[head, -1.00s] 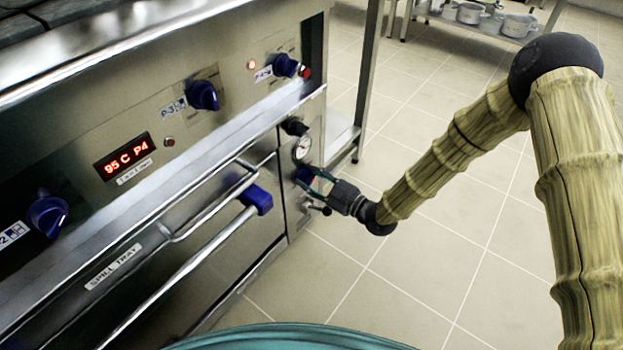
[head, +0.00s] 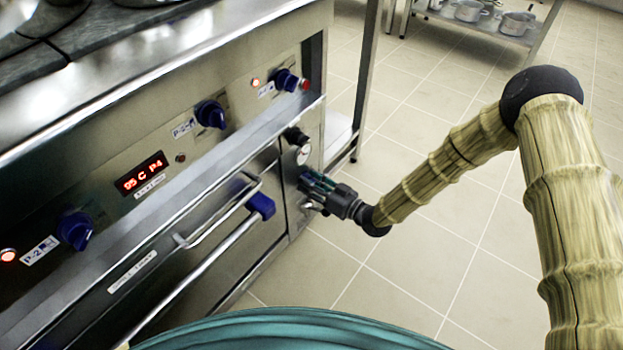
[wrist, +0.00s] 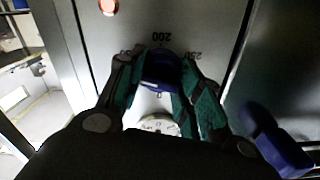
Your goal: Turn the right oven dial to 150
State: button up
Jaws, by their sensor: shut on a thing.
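The blue oven dial (wrist: 160,72) is on the steel front panel, between my two fingers in the wrist view. My gripper (wrist: 160,88) is shut on the dial, with one green-padded finger on each side. The printed 200 shows just above the dial, a 250 to its right, and a partly covered number to its left. The dial's pointer cannot be made out. In the head view my gripper (head: 312,182) reaches the panel at the oven's right end and hides most of the dial.
A round gauge (head: 303,155) sits close by the dial, with a dark knob (head: 296,135) above it. Blue stove knobs (head: 211,114) and a red display (head: 141,174) are further left. The oven door handle (head: 262,206) with its blue end is left of my gripper.

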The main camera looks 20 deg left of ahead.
jog(key=shift+m+p, duration=0.4)
jog(key=shift+m, duration=0.9)
jog(key=o, duration=1)
jog(key=shift+d, duration=0.1)
jog(key=v, duration=1.2)
